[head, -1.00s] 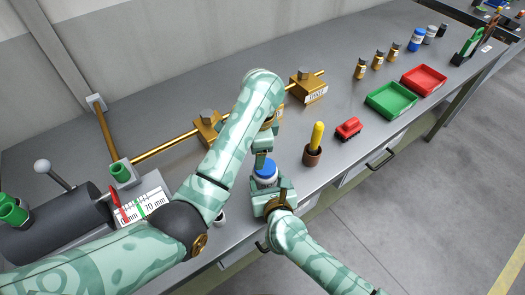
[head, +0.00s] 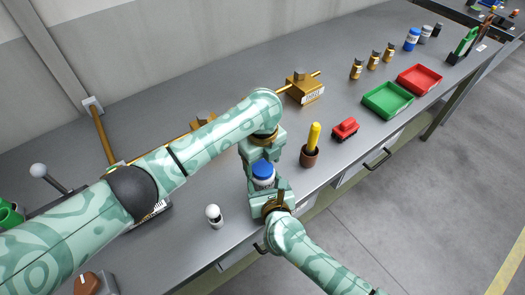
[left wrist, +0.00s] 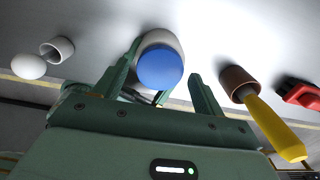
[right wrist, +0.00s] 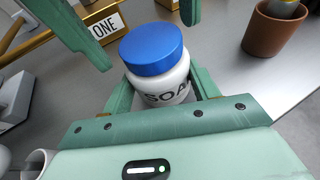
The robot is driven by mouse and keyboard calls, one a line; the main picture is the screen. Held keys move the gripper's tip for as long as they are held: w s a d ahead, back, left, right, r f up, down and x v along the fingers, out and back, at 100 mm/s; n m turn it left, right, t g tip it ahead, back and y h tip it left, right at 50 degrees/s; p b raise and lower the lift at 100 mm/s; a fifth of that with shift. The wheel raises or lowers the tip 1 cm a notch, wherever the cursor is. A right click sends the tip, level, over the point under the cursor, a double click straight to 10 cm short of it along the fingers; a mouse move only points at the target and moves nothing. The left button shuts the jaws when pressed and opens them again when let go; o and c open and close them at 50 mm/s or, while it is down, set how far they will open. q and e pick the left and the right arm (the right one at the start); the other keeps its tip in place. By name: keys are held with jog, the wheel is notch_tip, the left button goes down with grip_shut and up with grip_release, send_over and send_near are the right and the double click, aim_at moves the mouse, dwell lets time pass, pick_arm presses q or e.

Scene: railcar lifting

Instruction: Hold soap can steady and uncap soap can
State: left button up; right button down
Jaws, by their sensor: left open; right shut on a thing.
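The soap can is a white can (right wrist: 165,88) with a blue cap (right wrist: 152,48) on it, and part of the word SOAP shows in the right wrist view. It stands upright near the bench's front edge. My right gripper (head: 264,190) is shut on the white body below the cap, as the right wrist view (right wrist: 160,90) shows. My left gripper (head: 262,160) is open just behind and above the can. In the left wrist view its fingers (left wrist: 160,85) are spread to either side of the blue cap (left wrist: 160,68), with no clear contact visible.
A brown pot (head: 309,156) with a yellow-handled tool stands just right of the can. A red toy car (head: 345,129), a green tray (head: 388,100) and a red tray (head: 420,79) lie further right. A small white-topped item (head: 214,216) stands left. A brass rail assembly (head: 304,87) is behind.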

pick_arm(q)
jog(key=shift+f, duration=0.55)
jog(key=c, duration=1)
jog(key=n, duration=1.6)
jog(key=shift+r, duration=0.1)
jog(key=shift+r, duration=0.15)
jog(key=shift+r, duration=0.95)
